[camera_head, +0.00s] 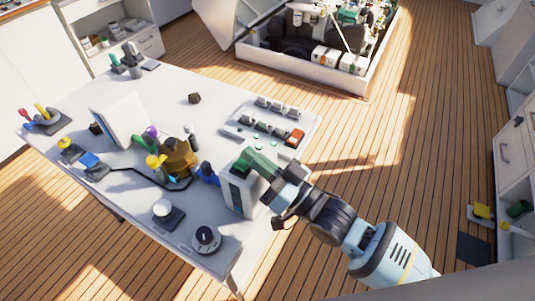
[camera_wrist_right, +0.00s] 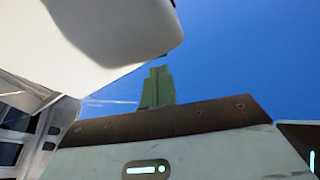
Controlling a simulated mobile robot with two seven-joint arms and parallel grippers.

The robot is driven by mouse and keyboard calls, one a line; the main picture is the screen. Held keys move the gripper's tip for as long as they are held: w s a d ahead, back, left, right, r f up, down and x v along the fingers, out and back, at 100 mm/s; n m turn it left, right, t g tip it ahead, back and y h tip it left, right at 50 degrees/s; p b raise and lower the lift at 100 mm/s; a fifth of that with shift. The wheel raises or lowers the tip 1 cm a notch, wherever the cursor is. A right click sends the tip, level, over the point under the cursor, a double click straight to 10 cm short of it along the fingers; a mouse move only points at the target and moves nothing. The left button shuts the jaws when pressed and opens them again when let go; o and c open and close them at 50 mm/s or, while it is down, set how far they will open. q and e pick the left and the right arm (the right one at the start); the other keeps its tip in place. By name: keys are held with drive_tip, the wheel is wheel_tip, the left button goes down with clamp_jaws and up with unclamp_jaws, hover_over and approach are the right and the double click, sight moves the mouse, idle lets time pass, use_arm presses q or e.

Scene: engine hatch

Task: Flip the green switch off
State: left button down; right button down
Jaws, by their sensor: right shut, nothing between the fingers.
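The green switch (camera_head: 257,160) is on top of a white box with a dark front panel (camera_head: 236,193) near the right edge of the table. In the right wrist view the green switch (camera_wrist_right: 157,88) stands up behind a brown edge, against blue. My right gripper (camera_head: 272,180) is shut and empty, close beside the switch on its right. I cannot tell whether it touches the switch. A pale, blurred shape (camera_wrist_right: 110,30) covers the upper left of the wrist view. My left gripper is not in view.
The white table (camera_head: 125,215) carries a brown pot-like object (camera_head: 178,158), a white upright panel (camera_head: 118,122), a round dial (camera_head: 206,238) and a panel of small switches (camera_head: 268,125) behind the box. An open hatch (camera_head: 310,60) lies at the back.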

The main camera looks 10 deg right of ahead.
drive_tip(key=shift+s+a+f, duration=0.1)
drive_tip(key=shift+s+f, duration=0.15)
drive_tip(key=shift+f, duration=0.5)
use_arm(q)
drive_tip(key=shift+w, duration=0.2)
